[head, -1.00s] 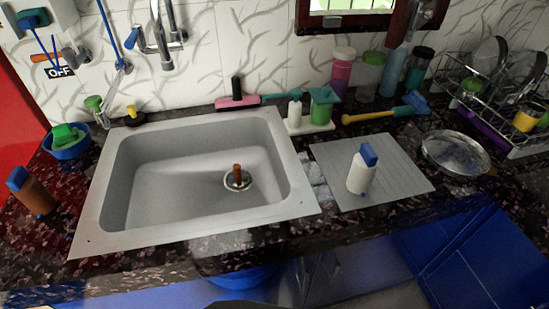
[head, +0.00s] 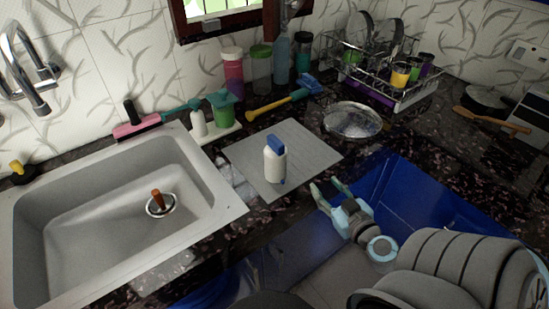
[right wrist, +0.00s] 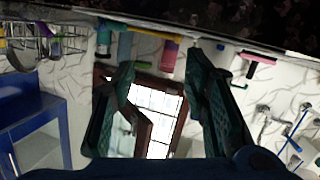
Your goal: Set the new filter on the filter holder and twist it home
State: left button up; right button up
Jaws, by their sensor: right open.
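My right gripper (head: 325,187) is open and empty, in front of the counter edge, to the right of the filter and lower in the picture. In the right wrist view its two fingers (right wrist: 160,75) are spread with nothing between them; the filter does not show there. I see no filter holder in the views now. My left gripper is not in view.
The sink (head: 90,212) lies left with an orange-brown stick (head: 157,197) at its drain. Behind the mat are a green holder (head: 222,112), a yellow-handled brush (head: 275,106) and several bottles. A metal dish (head: 352,122) and dish rack (head: 410,85) stand to the right.

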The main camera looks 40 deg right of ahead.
jog(key=w+a+r+t+y, duration=0.1)
jog(key=a+r+t+y, duration=0.15)
jog(key=a+r, duration=0.55)
send_near(269, 136)
jog(key=w, duration=0.1)
jog(key=w+d, duration=0.1)
jog(key=shift+w+f+t, duration=0.25)
jog(key=shift+w, duration=0.05)
jog(key=w+p, duration=0.1)
jog(key=w, duration=0.1)
jog(key=w+p, duration=0.2)
jog(key=w, duration=0.1)
jog(key=shift+d+f, duration=0.15)
jog(key=shift+d, duration=0.1)
jog(key=shift+w+f, duration=0.15)
jog(key=shift+f, duration=0.1)
grip_shut()
